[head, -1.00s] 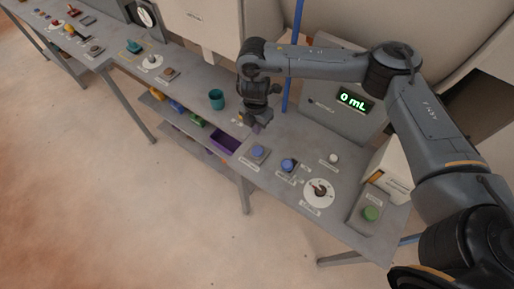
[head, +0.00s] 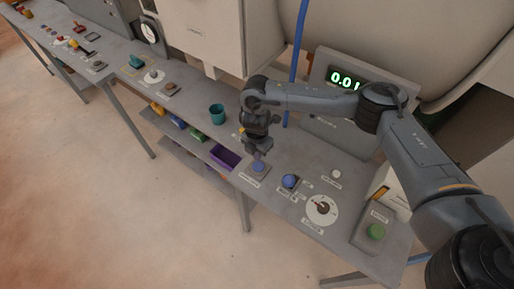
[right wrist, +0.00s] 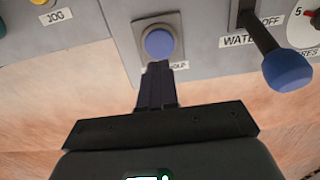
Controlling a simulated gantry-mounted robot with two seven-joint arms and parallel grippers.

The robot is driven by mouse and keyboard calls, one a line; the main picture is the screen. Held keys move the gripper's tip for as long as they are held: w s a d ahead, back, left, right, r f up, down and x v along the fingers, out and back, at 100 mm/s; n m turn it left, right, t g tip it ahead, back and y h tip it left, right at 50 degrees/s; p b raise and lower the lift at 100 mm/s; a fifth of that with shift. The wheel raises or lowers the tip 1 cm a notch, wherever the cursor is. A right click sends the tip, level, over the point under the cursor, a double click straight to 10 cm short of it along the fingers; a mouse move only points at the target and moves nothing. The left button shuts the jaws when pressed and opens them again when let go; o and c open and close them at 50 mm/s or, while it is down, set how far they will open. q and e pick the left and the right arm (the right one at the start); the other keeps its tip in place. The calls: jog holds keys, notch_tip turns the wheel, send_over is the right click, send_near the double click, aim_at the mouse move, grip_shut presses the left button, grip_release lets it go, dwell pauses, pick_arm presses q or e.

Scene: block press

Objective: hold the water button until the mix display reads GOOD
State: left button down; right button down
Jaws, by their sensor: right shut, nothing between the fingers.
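The blue button (head: 258,167) sits on a small grey plate at the bench's front edge. In the right wrist view the same round blue button (right wrist: 159,43) shows with a partly hidden label below it. My right gripper (head: 257,154) is shut and empty, pointing down at the button. In the right wrist view its fingertips (right wrist: 158,66) overlap the button's near edge; I cannot tell whether they touch it. A green-lit display (head: 344,79) on the grey panel reads "0.0" and a further character partly covered by my arm. My left gripper is out of view.
A blue-knobbed lever (right wrist: 287,70) by a "WATER OFF" label is close right of the button. A white dial (head: 322,209) and a green button (head: 376,231) are further right.

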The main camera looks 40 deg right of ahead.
aim_at(258, 166)
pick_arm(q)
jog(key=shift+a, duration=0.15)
pick_arm(e)
jog(key=shift+f, duration=3.2)
